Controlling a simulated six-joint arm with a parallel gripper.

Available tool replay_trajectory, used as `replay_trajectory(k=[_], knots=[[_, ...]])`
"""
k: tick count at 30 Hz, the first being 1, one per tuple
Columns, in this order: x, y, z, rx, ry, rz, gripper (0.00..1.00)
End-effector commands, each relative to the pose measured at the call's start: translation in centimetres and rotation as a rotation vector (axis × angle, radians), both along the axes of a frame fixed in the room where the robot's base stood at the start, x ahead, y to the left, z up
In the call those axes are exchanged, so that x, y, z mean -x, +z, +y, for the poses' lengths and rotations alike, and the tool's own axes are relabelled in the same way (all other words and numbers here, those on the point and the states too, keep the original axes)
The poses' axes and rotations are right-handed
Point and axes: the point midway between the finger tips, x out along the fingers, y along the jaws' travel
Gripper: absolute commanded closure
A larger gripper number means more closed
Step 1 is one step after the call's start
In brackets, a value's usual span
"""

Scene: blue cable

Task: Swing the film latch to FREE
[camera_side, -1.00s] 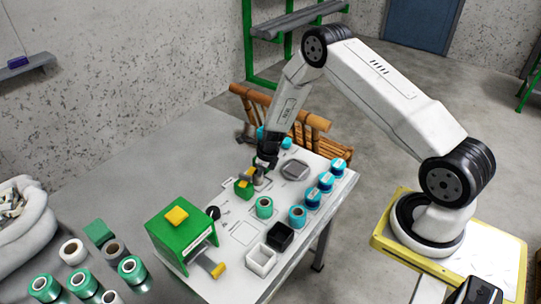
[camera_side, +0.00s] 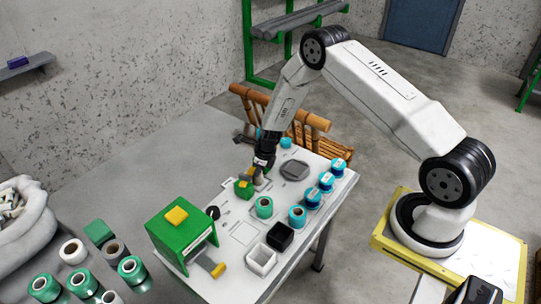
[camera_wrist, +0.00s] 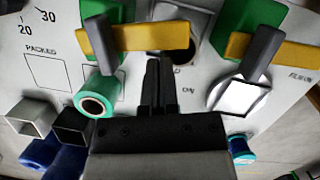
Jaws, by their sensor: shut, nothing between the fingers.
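A small green block with a yellow top (camera_side: 243,187) stands on the table in the side view. My gripper (camera_side: 260,176) is low beside it, on its right; I cannot tell from there whether they touch. In the wrist view my gripper (camera_wrist: 158,70) has its dark fingers together, with nothing between them. Two green blocks with yellow bars show ahead: a left bar (camera_wrist: 135,38) and a right bar (camera_wrist: 265,48). A dark grey lever (camera_wrist: 262,52) crosses the right one. I cannot read a FREE mark or tell which bar is the film latch.
A large green machine (camera_side: 180,238) stands at the near left of the table. A teal spool (camera_side: 264,208), a white bin (camera_side: 261,260), a black bin (camera_side: 280,236) and several blue-capped spools (camera_side: 327,181) stand to the right.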

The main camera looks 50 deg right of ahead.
Motion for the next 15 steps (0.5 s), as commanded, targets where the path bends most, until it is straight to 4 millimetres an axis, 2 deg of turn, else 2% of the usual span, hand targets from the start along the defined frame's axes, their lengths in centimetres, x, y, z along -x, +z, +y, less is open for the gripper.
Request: replay_trajectory(k=[15], knots=[[-0.21, 0.0, -0.11, -0.001, 0.081, -0.001, 1.0]])
